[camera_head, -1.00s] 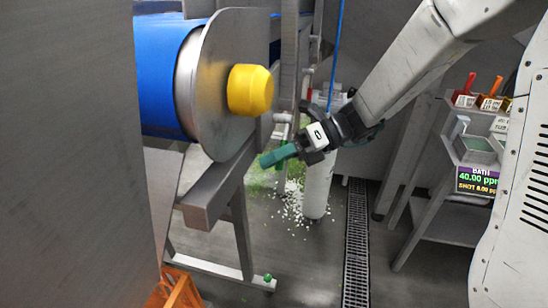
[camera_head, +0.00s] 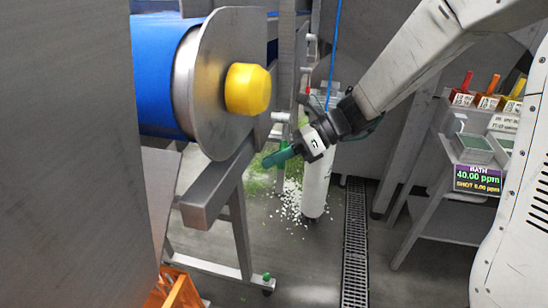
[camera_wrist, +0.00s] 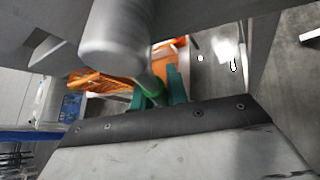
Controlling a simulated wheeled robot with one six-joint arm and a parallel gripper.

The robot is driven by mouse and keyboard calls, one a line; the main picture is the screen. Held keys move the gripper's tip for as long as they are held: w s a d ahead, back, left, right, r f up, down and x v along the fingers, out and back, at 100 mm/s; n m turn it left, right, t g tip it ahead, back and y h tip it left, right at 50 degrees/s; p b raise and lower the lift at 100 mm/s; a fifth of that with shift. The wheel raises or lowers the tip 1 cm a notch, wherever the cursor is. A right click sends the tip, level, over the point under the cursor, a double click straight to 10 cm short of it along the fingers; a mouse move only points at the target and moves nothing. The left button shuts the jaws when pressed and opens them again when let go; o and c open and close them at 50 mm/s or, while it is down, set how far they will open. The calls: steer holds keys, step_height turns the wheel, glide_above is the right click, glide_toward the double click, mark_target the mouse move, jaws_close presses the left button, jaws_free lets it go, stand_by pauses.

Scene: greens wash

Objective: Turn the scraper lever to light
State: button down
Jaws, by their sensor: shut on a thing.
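My gripper (camera_head: 283,157) has teal-green fingers and sits just right of the grey conveyor frame, below the yellow end cap. The blue belt (camera_head: 160,75) runs over a roller behind a round steel plate (camera_head: 212,90) with a yellow cap (camera_head: 247,89).
At right, a stand carries a display (camera_head: 478,180) reading bath 40.00 ppm. An orange crate (camera_head: 178,290) is lower left.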

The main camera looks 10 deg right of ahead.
steer(key=c, duration=1.4)
jaws_free()
steer(key=v, duration=0.8)
